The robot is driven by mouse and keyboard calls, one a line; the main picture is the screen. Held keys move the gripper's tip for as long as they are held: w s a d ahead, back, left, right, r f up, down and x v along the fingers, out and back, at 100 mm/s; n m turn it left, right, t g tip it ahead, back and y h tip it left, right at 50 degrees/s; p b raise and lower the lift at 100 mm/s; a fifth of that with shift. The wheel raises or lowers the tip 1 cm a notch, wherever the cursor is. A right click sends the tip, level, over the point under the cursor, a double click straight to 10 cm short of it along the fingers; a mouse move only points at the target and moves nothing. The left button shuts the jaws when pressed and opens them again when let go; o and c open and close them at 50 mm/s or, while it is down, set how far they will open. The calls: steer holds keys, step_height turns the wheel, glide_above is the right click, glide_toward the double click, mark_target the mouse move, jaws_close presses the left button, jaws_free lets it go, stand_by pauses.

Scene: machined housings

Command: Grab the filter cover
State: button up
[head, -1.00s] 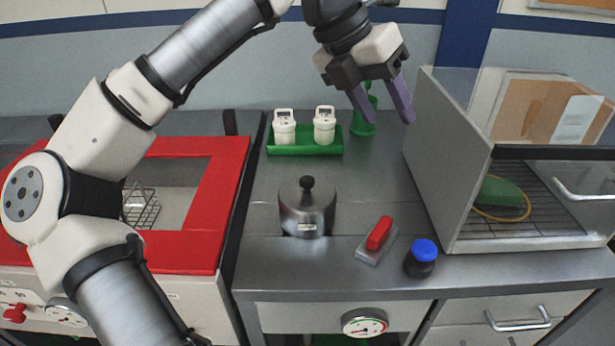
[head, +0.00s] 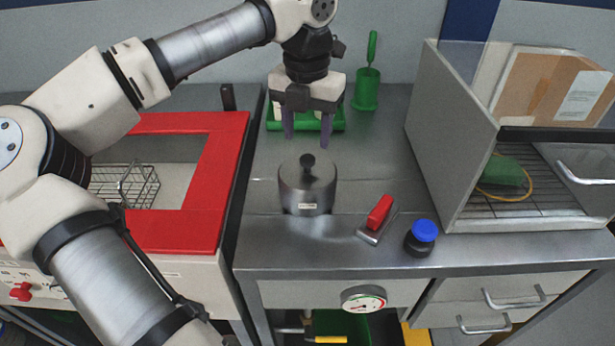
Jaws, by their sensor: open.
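The filter cover appears to be the round lid with a black knob (head: 307,161) on top of the grey metal housing (head: 308,196), which stands upright on the steel bench. My gripper (head: 306,142) points down with its two purple fingers apart and empty. It is above and seemingly a little behind the black knob, not visibly touching it. My gripper hides most of the white canisters in the green tray (head: 338,122) behind the housing.
A green holder with a brush (head: 366,90) is behind.

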mark_target(307, 157)
step_height(307, 157, down, 5)
steer(key=shift+s+r+p, duration=0.1)
steer(key=shift+s+p, duration=0.05)
steer(key=shift+p, duration=0.55)
jaws_close()
